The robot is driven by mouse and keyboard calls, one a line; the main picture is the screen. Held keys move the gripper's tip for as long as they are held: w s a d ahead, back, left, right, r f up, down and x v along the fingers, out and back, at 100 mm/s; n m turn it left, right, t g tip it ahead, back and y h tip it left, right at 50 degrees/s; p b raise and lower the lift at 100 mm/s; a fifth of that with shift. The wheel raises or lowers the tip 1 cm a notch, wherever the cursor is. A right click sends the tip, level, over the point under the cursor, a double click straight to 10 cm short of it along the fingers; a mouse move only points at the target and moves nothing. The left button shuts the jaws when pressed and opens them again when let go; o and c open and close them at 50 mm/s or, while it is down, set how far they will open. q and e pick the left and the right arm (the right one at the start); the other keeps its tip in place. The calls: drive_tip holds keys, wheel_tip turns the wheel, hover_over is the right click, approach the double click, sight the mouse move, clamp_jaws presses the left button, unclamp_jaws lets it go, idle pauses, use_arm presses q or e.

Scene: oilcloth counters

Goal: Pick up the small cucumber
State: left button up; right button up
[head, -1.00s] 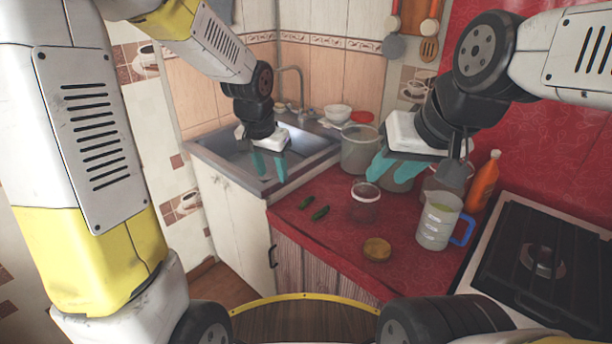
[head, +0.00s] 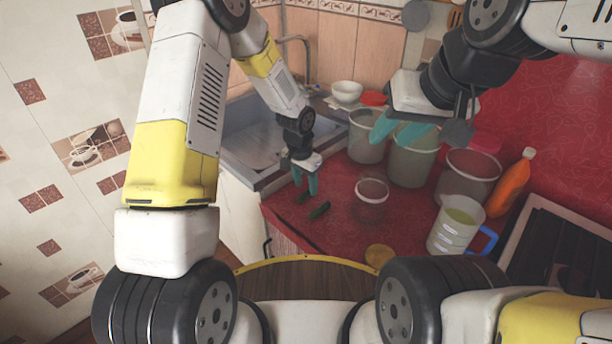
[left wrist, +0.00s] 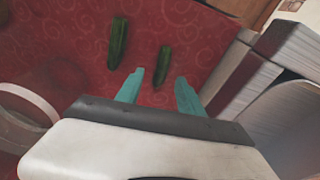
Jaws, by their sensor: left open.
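Two dark green cucumbers lie on the red counter. The smaller one (head: 301,198) is on the left in the head view, and the larger one (head: 319,210) is to its right. In the left wrist view the smaller cucumber (left wrist: 162,66) lies just beyond the gap between my fingertips, and the larger one (left wrist: 117,42) is further left. My left gripper (head: 305,187) is open and empty, pointing down above the smaller cucumber, apart from it as far as I can see. My right gripper (head: 400,134) is open and empty above the pots at the back.
A glass jar (head: 371,200) stands right of the cucumbers. Pots (head: 412,163), a measuring jug (head: 455,226) and an orange bottle (head: 511,184) stand further right. The sink (head: 240,150) is at the left, and a round tan item (head: 379,256) lies near the front edge.

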sight(306, 192)
use_arm(q)
wheel_tip(306, 192, down, 3)
drive_tip(key=shift+w+f, duration=0.15)
drive_tip(key=shift+c, duration=0.5)
clamp_jaws()
